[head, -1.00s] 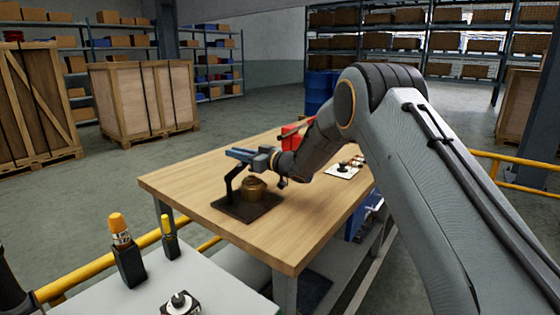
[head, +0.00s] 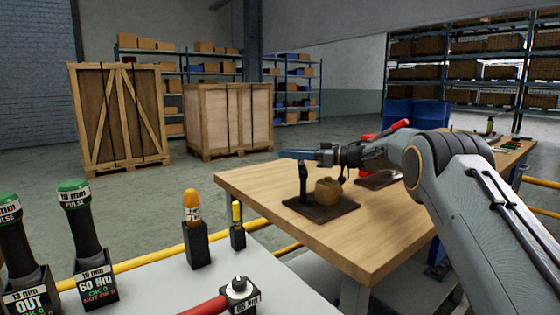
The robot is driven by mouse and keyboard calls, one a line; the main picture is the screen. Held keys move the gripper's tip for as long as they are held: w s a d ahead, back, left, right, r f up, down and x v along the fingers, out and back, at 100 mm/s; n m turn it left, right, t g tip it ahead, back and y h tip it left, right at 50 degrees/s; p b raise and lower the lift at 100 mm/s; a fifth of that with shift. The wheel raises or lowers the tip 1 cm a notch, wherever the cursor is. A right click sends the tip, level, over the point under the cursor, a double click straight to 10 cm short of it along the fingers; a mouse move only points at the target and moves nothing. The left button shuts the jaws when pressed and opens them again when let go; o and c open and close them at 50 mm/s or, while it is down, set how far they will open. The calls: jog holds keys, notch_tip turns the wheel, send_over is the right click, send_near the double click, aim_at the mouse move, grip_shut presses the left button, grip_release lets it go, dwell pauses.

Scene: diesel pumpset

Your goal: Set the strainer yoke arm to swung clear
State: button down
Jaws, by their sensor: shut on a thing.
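The strainer is a brownish pot (head: 328,191) on a dark base plate (head: 338,211) on the wooden bench. A black upright post (head: 304,186) stands on the plate at the pot's left. My gripper (head: 308,155) reaches in from the right, above the pot and the top of the post. Its bluish fingers point left and are shut at the post's top, on the strainer yoke arm. The yoke arm is mostly hidden by the fingers, so its exact angle is unclear.
The wooden bench (head: 375,248) has bare top in front of the plate. A red-handled item (head: 386,130) stands behind my arm. A grey table with orange-topped (head: 192,207) and green-topped tools (head: 78,222) is nearest. A yellow rail (head: 150,262) runs between the tables.

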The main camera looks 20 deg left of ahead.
jog(key=shift+r, duration=0.15)
dwell(0.3)
jog(key=c, duration=1.9)
grip_release()
jog(key=shift+w+d, duration=0.1)
jog(key=shift+d, duration=3.8)
